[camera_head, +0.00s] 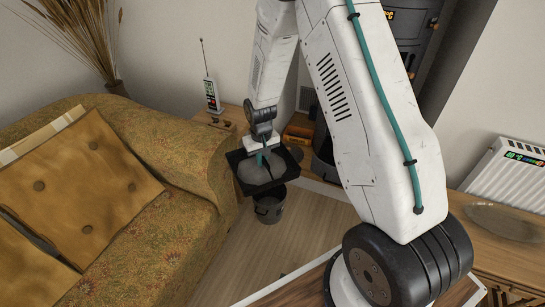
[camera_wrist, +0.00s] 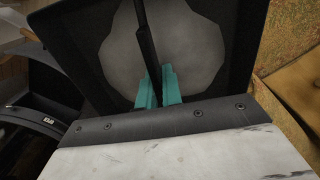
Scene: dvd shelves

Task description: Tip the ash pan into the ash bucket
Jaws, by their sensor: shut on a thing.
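My gripper (camera_head: 262,160) is shut on the handle of the black square ash pan (camera_head: 292,167). In the wrist view, the teal fingers (camera_wrist: 158,88) close on a dark bar running across the pan (camera_wrist: 75,45). A rounded heap of grey ash (camera_wrist: 118,50) lies in the pan; it also shows in the head view (camera_head: 248,173). The pan looks roughly level and is held in the air. The dark ash bucket (camera_head: 269,210) stands on the floor below it, its upper part partly hidden by the pan.
A patterned sofa (camera_head: 185,190) with a tan cushion (camera_head: 75,195) is close on the left. A low wooden surface behind holds a radio-like device (camera_head: 211,95). A dark stove (camera_head: 412,25) stands behind my arm. Bare wooden floor (camera_head: 250,255) lies in front of the bucket.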

